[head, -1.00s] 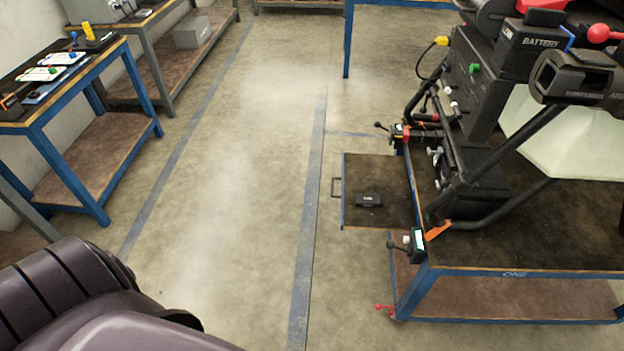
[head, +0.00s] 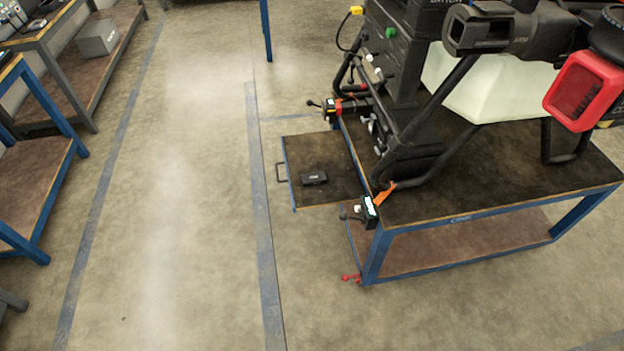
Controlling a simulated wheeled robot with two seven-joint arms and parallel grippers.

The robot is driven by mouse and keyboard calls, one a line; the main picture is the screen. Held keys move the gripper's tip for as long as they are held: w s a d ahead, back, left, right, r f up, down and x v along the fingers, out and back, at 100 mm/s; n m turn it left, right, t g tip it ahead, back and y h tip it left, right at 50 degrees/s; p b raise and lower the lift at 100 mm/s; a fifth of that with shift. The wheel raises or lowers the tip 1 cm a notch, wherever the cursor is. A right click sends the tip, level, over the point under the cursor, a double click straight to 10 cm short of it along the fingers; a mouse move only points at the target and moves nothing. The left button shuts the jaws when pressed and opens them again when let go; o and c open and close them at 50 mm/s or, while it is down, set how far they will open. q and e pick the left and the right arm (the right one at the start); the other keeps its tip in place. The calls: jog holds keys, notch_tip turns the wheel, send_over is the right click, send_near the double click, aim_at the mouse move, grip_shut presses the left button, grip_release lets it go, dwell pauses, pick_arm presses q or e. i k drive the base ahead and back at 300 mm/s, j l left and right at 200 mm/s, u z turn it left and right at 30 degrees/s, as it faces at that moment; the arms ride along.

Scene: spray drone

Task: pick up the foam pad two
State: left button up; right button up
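I cannot pick out a foam pad for certain in the head view. A small black block (head: 314,178) with a pale mark on top lies on the dark pull-out tray (head: 296,200) at the left end of the blue-framed table. It is too small to tell whether it is a foam pad. Neither of my grippers is in view.
The blue-framed table (head: 470,208) carries a large dark drone frame (head: 440,110) with a pale tank (head: 495,85). Benches (head: 40,150) line the left side, with a grey box (head: 97,38) on a low shelf. The floor between is clear.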

aim_at(316, 177)
jog(key=z, duration=1.55)
jog(key=u, duration=1.55)
jog(key=i+j+z, duration=0.25)
jog(key=j, duration=0.35)
jog(key=i+j+z, duration=0.25)
jog(key=i+j, duration=0.15)
jog(key=j, duration=0.3)
jog(key=i+j+z, duration=0.15)
jog(key=j, duration=0.2)
jog(key=i+j+z, duration=0.1)
jog(key=j, duration=0.3)
jog(key=i+j+z, duration=0.15)
jog(key=j, duration=0.2)
jog(key=k, duration=0.05)
